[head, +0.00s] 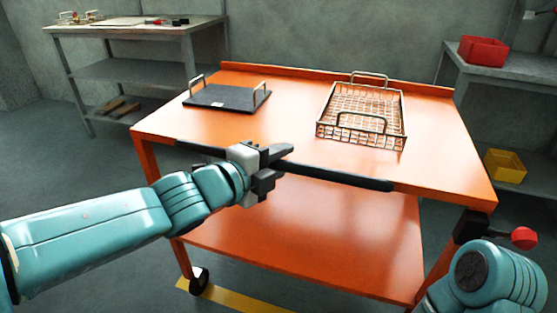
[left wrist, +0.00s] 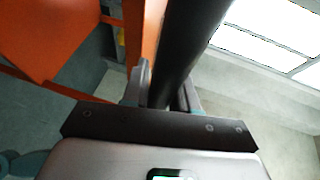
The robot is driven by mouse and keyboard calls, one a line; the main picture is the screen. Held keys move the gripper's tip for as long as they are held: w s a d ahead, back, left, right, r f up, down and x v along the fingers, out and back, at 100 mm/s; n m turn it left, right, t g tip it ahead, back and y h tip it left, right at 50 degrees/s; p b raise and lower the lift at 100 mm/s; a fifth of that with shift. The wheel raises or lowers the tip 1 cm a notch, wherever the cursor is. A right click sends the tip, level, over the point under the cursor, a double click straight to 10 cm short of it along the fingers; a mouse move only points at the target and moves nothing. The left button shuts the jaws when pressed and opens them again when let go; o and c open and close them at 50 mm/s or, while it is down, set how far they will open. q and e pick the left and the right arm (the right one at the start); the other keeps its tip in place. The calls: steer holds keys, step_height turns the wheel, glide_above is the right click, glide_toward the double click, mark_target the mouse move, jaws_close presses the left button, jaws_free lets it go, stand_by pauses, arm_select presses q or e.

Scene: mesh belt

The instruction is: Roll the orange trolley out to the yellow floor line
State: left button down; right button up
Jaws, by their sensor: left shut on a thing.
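The orange trolley (head: 290,140) fills the middle of the head view, with a lower orange shelf (head: 300,240). A black handle bar (head: 340,178) runs along its near edge. My left gripper (head: 268,170) is shut on that bar, left of its middle. In the left wrist view the dark bar (left wrist: 185,50) passes between the fingers of my left gripper (left wrist: 163,88). The yellow floor line (head: 245,302) shows at the bottom, close to the near left caster (head: 199,280). My right arm shows at lower right; its gripper is out of view.
On the trolley top are a black plate with handles (head: 226,97) and a wire basket (head: 362,112). A red knob (head: 524,238) sits at the near right corner. A workbench (head: 140,35) stands behind left; shelves with red (head: 483,51) and yellow (head: 505,165) bins stand right.

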arm_select(q)
steer(key=c, duration=1)
jaws_free()
steer(key=shift+w, duration=0.1)
steer(key=shift+o, duration=0.2)
steer(key=p+v, duration=0.6)
steer(key=v, duration=1)
